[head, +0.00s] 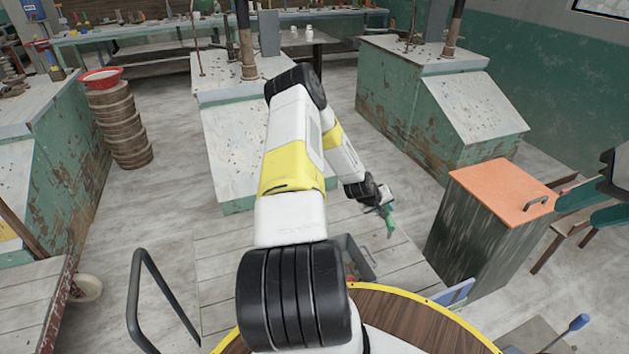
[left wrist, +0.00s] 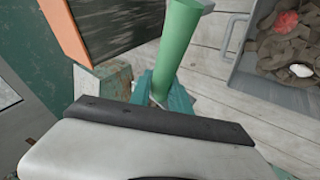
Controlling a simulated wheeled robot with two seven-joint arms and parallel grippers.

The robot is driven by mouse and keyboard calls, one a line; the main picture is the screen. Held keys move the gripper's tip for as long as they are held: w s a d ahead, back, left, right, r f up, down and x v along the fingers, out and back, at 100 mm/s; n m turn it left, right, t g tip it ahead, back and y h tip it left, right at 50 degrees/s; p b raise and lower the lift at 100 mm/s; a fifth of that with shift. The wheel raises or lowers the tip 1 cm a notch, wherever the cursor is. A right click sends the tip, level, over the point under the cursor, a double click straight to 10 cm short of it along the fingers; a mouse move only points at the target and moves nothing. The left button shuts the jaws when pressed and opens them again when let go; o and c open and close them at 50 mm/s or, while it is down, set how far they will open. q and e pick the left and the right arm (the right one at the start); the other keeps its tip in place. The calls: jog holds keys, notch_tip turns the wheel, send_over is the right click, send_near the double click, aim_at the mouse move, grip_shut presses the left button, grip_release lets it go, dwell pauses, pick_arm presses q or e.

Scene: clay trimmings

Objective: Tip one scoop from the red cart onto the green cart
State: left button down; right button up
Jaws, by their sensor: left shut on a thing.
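My left gripper (head: 383,200) is shut on a green rod-like handle (head: 390,226), which I take for the scoop. In the left wrist view the handle (left wrist: 181,45) stands between the teal fingers (left wrist: 163,94); its working end is not visible. A grey bin (left wrist: 234,62) with brown clay trimmings (left wrist: 280,45) and a red and a white piece lies right of the handle. The bin (head: 366,255) is partly hidden by my arm in the head view. It stands on a grey plank deck (head: 230,260). A red-edged cart (head: 35,305) is at lower left. My right gripper (head: 575,212) is open and empty.
A dark cabinet with an orange lid (head: 500,190) stands right of the plank deck. Green workbenches (head: 420,120) stand behind. A stack of round brown items (head: 122,130) and a dark rail (head: 135,290) are on the left. Floor between the benches is clear.

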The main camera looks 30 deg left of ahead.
pick_arm(q)
jog(key=w+a+f, duration=0.3)
jog(key=a, duration=0.6)
jog(key=s+a+f, duration=0.2)
jog(key=s+a, duration=0.1)
jog(key=a, duration=0.7)
jog(key=s+a+f+m, duration=0.1)
jog(key=s+a, duration=0.2)
jog(key=a, duration=0.7)
jog(key=s+a+f, duration=0.2)
jog(key=s+a, duration=0.1)
jog(key=a, duration=0.6)
notch_tip(320, 180, down, 8)
jog(key=w+d+m+g+y, duration=0.1)
jog(key=d+m+g+y, duration=0.1)
jog(key=g+y, duration=0.4)
jog(key=m+y, duration=0.1)
jog(key=y, duration=0.4)
jog(key=shift+w+g+y, duration=0.15)
jog(key=shift+g+y, duration=0.25)
